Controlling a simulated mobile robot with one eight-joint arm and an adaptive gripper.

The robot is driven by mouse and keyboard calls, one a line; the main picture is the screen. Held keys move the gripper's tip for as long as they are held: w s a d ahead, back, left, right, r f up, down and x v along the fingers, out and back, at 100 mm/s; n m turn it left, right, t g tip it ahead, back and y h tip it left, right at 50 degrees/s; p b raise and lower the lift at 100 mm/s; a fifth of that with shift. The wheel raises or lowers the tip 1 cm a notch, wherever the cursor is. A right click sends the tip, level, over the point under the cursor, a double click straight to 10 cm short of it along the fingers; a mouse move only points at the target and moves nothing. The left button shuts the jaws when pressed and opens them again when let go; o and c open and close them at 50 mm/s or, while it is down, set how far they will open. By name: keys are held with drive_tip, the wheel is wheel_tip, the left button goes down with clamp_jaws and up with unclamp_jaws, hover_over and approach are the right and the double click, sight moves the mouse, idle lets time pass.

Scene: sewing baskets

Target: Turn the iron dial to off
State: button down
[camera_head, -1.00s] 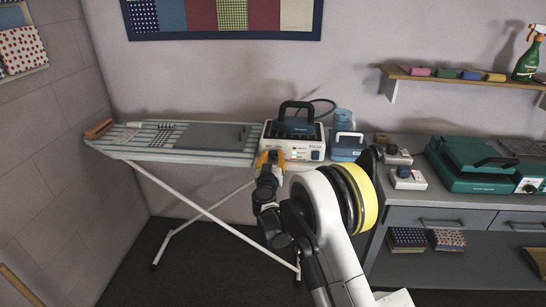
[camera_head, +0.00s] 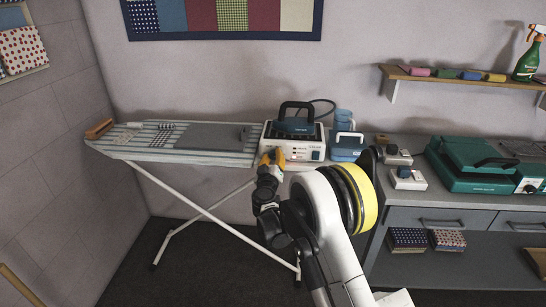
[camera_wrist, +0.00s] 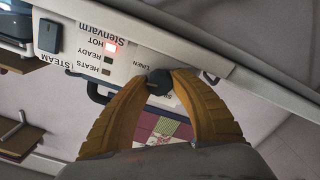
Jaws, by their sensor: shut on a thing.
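The white iron station (camera_head: 306,151) with a blue iron (camera_head: 295,126) on top stands at the right end of the ironing board (camera_head: 200,156). In the wrist view its front panel (camera_wrist: 100,72) appears upside down. The small dark dial (camera_wrist: 158,84) sits on this panel. My gripper (camera_wrist: 160,80) is shut on the dial, with one orange finger on each side. In the head view my gripper (camera_head: 272,157) is against the left part of the front panel and hides the dial. The dial's exact setting cannot be read.
A blue container (camera_head: 346,148) stands right of the station. A grey bench (camera_head: 460,209) with a green press (camera_head: 470,165) and small white switch boxes is farther right. A dark blue rocker switch (camera_wrist: 48,36) is on the panel.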

drive_tip(key=shift+n, duration=0.6)
drive_tip(key=c, duration=1.1)
unclamp_jaws()
drive_tip(key=shift+o, duration=0.2)
